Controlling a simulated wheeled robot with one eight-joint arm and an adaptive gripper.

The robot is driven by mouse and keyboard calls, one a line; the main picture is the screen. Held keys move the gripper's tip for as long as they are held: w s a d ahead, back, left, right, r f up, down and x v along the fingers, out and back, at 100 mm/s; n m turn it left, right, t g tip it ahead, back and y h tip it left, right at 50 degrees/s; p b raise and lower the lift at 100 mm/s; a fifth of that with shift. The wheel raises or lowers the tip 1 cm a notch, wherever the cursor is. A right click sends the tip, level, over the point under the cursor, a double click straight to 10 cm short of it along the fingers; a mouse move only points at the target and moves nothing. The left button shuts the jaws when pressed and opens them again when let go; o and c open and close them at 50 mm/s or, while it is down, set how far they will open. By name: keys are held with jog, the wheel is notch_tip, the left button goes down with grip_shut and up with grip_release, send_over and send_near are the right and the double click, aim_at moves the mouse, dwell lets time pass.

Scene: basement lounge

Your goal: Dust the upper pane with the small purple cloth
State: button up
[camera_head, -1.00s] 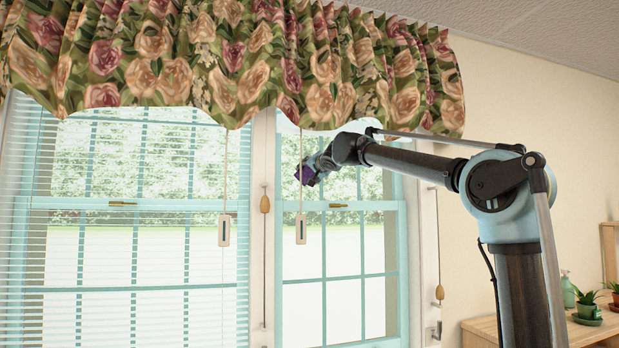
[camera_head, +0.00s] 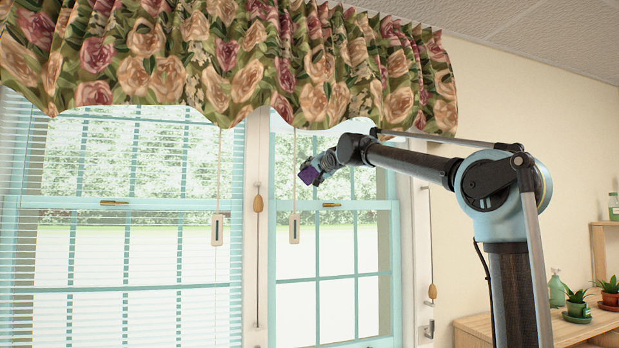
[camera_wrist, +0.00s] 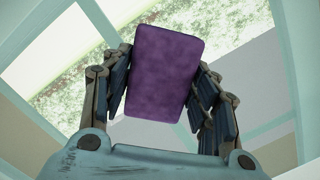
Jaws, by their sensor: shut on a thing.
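The small purple cloth (camera_wrist: 163,70) looks like a flat rectangular pad in the wrist view, held between the two fingers of my gripper (camera_wrist: 160,85). In the head view the purple cloth (camera_head: 309,175) shows at the end of my gripper (camera_head: 316,169), in front of the right-hand window's upper pane (camera_head: 356,183). That pane has pale blue muntins and greenery behind it. I cannot tell whether the cloth touches the glass.
A floral valance (camera_head: 330,70) hangs just above my gripper. A pull cord with a tag (camera_head: 295,229) hangs left of it. Blinds (camera_head: 110,260) cover the left window. At the right, a wooden shelf (camera_head: 490,328) holds potted plants (camera_head: 577,304) and a green bottle (camera_head: 556,290).

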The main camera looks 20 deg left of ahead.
aim_at(302, 172)
jog(key=shift+w, duration=0.1)
jog(key=shift+s+a, duration=0.3)
jog(key=shift+a, duration=0.35)
jog(key=shift+s+a, duration=0.35)
jog(key=shift+a, duration=0.3)
jog(key=shift+s+a, duration=0.3)
jog(key=shift+a, duration=0.35)
jog(key=shift+c, duration=0.7)
jog(key=shift+s, duration=0.1)
jog(key=shift+f+v, duration=0.15)
jog(key=shift+v, duration=1.3)
jog(key=shift+f+v, duration=0.1)
jog(key=shift+v, duration=1.35)
jog(key=shift+s+a, duration=0.15)
jog(key=v, duration=0.3)
jog(key=shift+a+f, duration=0.15)
